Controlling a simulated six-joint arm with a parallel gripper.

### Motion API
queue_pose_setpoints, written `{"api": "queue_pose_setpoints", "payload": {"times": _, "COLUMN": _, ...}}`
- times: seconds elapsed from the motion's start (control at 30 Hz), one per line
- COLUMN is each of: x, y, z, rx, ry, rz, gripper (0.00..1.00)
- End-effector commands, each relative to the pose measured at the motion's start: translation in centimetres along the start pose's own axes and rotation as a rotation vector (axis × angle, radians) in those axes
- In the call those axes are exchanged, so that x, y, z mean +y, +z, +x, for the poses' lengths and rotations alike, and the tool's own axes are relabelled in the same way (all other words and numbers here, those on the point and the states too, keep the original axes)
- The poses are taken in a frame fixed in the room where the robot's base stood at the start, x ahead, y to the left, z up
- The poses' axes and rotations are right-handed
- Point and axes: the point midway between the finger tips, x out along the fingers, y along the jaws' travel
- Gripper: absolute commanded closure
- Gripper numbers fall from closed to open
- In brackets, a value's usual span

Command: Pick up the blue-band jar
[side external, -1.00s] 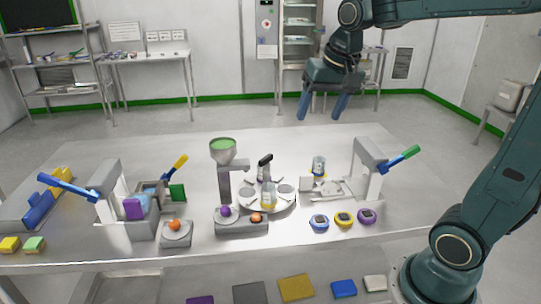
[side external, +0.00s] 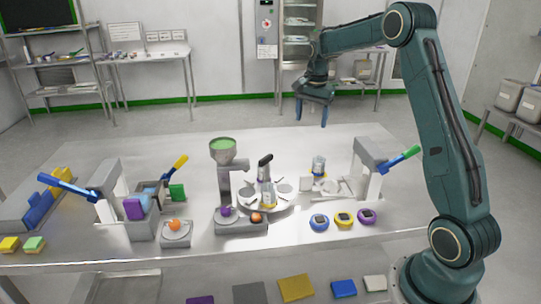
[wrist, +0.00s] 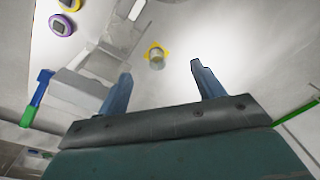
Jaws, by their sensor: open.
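The blue-band jar (side external: 319,165) stands upright at the back right of the table, with a blue band around it and yellow at its base. In the wrist view the jar (wrist: 157,60) is seen from above on a yellow base, beyond the fingertips and roughly between them. My gripper (side external: 311,116) is open and empty, high above the table and clear of the jar. Its two blue fingers (wrist: 161,74) point toward the jar in the wrist view. The band is hard to make out there.
A grey press with a green-tipped lever (side external: 404,157) stands right of the jar. A round turntable (side external: 285,202) with bottles is to its left. Blue, yellow and purple round gauges (side external: 344,219) lie in front. The table behind the jar is clear.

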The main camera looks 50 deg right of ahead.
Motion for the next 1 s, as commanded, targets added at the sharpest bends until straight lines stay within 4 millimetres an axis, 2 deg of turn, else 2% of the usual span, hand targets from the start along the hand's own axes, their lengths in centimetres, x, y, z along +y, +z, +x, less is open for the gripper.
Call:
{"api": "queue_pose_setpoints", "payload": {"times": 0.03, "x": 0.1, "y": -1.3, "z": 1.4, "rx": -0.008, "ry": 0.012, "rz": 0.043, "gripper": 0.33}}
{"api": "queue_pose_setpoints", "payload": {"times": 0.2, "x": 0.4, "y": -4.7, "z": 5.0, "rx": -0.027, "ry": 0.044, "rz": 0.174, "gripper": 0.33}}
{"api": "queue_pose_setpoints", "payload": {"times": 0.4, "x": 1.0, "y": -7.0, "z": 7.8, "rx": -0.038, "ry": 0.066, "rz": 0.272, "gripper": 0.33}}
{"api": "queue_pose_setpoints", "payload": {"times": 0.77, "x": 1.2, "y": -7.5, "z": 8.8, "rx": -0.042, "ry": 0.073, "rz": 0.297, "gripper": 0.33}}
{"api": "queue_pose_setpoints", "payload": {"times": 1.0, "x": 1.3, "y": -7.4, "z": 10.9, "rx": -0.044, "ry": 0.075, "rz": 0.296, "gripper": 0.33}}
